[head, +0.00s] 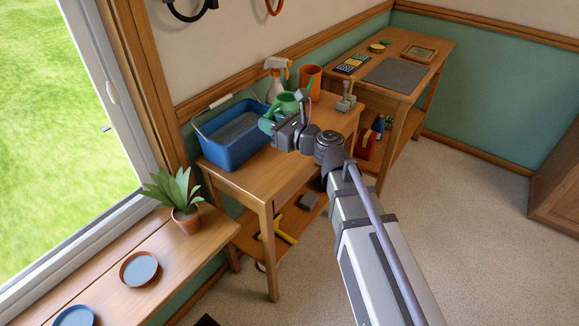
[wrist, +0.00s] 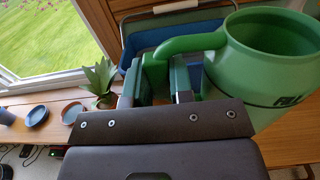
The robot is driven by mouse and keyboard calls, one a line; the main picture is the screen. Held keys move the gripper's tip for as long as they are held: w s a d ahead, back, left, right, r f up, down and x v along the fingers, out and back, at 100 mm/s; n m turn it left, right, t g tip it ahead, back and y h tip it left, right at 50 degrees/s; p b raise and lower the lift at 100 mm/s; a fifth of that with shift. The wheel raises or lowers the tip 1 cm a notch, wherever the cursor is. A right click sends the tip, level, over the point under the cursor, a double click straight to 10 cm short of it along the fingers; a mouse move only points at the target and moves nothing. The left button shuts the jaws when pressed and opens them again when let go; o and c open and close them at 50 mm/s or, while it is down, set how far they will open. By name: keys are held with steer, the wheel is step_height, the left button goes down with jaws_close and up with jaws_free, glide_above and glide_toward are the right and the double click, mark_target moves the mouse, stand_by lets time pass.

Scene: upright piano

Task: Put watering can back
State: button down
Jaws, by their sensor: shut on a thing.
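The green watering can (head: 288,102) is at the wooden table, just right of the blue tub, in the head view. In the wrist view the can (wrist: 272,52) fills the upper right, its open top facing up, with a dark line and partly cut-off lettering on its side. My gripper (wrist: 156,82) is shut on the can's handle, which curves over from the can's left side. In the head view my gripper (head: 272,124) partly hides the can. I cannot tell whether the can's base touches the table.
The blue tub (head: 230,155) stands left of the can. A spray bottle (head: 275,80), an orange pot (head: 310,80) and a small metal device (head: 346,98) stand behind and right. A potted plant (head: 184,205) and shallow dishes (head: 139,268) are on the windowsill ledge.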

step_height(320, 180, down, 10)
steer(key=b, duration=1)
steer(key=shift+f, duration=0.15)
steer(key=shift+r, duration=0.25)
steer(key=shift+f, duration=0.15)
steer(key=c, duration=1.5)
jaws_free()
steer(key=o, duration=0.5)
